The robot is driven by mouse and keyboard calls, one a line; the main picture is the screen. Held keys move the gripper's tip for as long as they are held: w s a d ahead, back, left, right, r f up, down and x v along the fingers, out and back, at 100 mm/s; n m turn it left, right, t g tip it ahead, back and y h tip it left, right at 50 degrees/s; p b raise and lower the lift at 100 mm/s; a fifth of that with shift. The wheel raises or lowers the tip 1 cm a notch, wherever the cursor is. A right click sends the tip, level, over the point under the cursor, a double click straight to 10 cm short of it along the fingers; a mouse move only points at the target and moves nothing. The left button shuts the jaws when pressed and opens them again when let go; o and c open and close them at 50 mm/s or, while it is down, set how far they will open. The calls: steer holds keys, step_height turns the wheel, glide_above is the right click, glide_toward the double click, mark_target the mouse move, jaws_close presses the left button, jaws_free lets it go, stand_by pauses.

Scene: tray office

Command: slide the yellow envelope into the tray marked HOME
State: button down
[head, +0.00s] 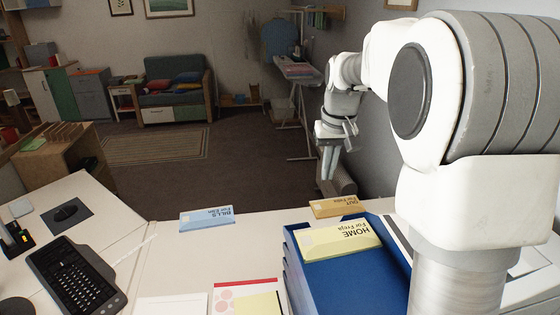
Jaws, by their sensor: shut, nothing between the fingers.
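A pale yellow card marked HOME (340,239) sits across the far end of a stack of dark blue trays (350,285) at the front right. The inside of the top tray looks empty where it shows, and my arm covers its right side. I cannot pick out the yellow envelope for certain. A flat pale yellow piece (258,304) lies on a red-topped paper left of the trays, cut off by the bottom edge. My gripper (328,176) is shut and empty, pointing down beyond the desk's far edge, well apart from the trays.
A blue BILLS card (207,219) and an orange OUT card (338,207) stand along the desk's far edge. A keyboard (75,277) and a dark mouse pad (68,214) lie at left. Bare white desk (180,255) lies between the keyboard and trays. Open floor lies beyond.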

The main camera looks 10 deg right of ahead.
mark_target(337, 239)
steer(key=w+d+f+g+p, duration=0.2)
steer(key=w+d+f, duration=0.3)
steer(key=w+f, duration=0.55)
steer(key=s+f, duration=0.4)
steer(key=f, duration=0.6)
steer(key=shift+f, duration=0.4)
steer(key=shift+s, duration=0.1)
steer(key=shift+s, duration=0.75)
steer(key=shift+w, duration=0.1)
